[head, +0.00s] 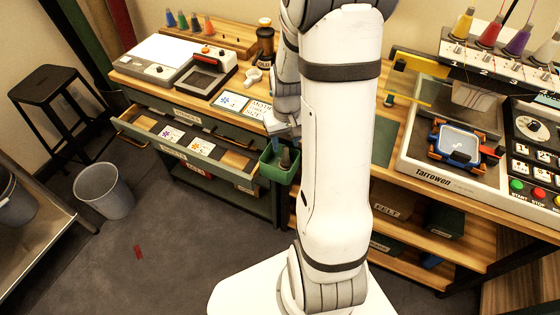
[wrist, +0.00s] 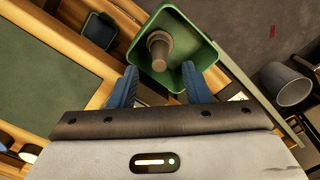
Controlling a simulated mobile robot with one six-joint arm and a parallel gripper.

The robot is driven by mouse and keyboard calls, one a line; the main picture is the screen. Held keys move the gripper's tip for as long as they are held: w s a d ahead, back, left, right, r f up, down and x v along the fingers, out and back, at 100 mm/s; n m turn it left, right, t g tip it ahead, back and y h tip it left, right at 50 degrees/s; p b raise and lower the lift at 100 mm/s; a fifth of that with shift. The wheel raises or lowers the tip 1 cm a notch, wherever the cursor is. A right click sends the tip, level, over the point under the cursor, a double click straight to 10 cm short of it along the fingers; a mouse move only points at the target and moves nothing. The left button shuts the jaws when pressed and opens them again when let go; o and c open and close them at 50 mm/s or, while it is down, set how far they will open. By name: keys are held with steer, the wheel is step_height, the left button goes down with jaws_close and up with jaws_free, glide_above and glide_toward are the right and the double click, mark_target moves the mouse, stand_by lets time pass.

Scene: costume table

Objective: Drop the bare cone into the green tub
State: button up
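The green tub (head: 268,172) hangs at the right end of the wooden drawer unit in the head view. It also shows in the wrist view (wrist: 202,52), open side toward the camera. The bare cone (wrist: 161,50), grey-brown with no thread on it, is inside the tub in the wrist view. In the head view the cone (head: 285,158) shows dark within the tub. My gripper (wrist: 160,70) has its two blue fingers wide apart, with nothing between them that I can see. In the head view my gripper (head: 283,126) is just above the tub.
An open drawer (head: 190,146) with cards lies left of the tub. Threaded cones (head: 196,24) stand at the back of the bench. An embroidery machine (head: 450,170) is at right. A grey bin (head: 104,190) stands on the floor, which is mostly clear.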

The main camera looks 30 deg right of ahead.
steer(key=shift+o, duration=0.4)
step_height(320, 180, up, 8)
stand_by(0.3)
steer(key=shift+f, duration=0.15)
steer(key=s+a+r+n+t+p, duration=0.1)
steer(key=s+a+r+t+p, duration=0.1)
steer(key=s+a+r, duration=0.9)
steer(key=shift+s+a+t, duration=0.25)
steer(key=shift+s+t, duration=0.05)
steer(key=shift+s, duration=0.45)
steer(key=shift+r, duration=0.1)
steer(key=shift+c, duration=0.5)
